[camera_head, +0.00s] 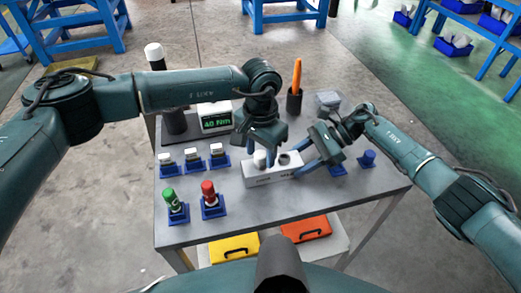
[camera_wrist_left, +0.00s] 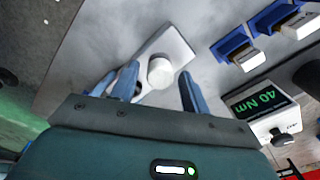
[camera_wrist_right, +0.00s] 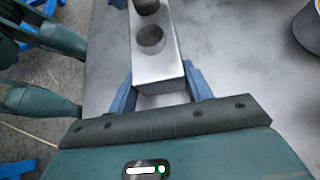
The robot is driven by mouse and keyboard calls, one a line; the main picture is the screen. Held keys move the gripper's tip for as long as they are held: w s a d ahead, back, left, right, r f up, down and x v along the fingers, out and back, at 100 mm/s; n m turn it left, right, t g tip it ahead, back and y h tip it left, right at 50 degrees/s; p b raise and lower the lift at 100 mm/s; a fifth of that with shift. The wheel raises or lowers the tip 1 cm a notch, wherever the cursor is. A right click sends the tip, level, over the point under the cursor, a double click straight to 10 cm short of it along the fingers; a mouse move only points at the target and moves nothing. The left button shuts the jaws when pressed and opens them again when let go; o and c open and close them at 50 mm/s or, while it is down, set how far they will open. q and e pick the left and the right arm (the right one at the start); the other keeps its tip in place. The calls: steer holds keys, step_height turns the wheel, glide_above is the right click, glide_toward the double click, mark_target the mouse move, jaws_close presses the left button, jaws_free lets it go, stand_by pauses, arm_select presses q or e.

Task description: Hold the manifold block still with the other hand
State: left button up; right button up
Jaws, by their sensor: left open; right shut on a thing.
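The manifold block (camera_head: 262,181) is a pale grey bar on the table near its middle. It has a white round plug (camera_head: 260,157) towards its left end and a dark round hole (camera_head: 284,159) towards its right. My right gripper (camera_head: 308,165) is shut on the block's right end; in the right wrist view the fingers flank the block (camera_wrist_right: 160,68) close to the hole (camera_wrist_right: 150,39). My left gripper (camera_head: 262,145) is open above the block. In the left wrist view the white plug (camera_wrist_left: 160,72) appears between its fingers, though I cannot tell whether they touch it.
A display box reading 40 Nm (camera_head: 215,118) stands behind left. White pieces in blue stands (camera_head: 192,162) and green (camera_head: 171,199) and red (camera_head: 208,191) pieces are on the left. A dark cup (camera_head: 294,102) stands behind. Blue stands (camera_head: 367,159) are at right. The front table area is clear.

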arm_select(q)
steer(key=n, duration=0.6)
steer(key=shift+n, duration=0.4)
steer(key=n, duration=1.9)
jaws_close()
steer(key=m, duration=0.5)
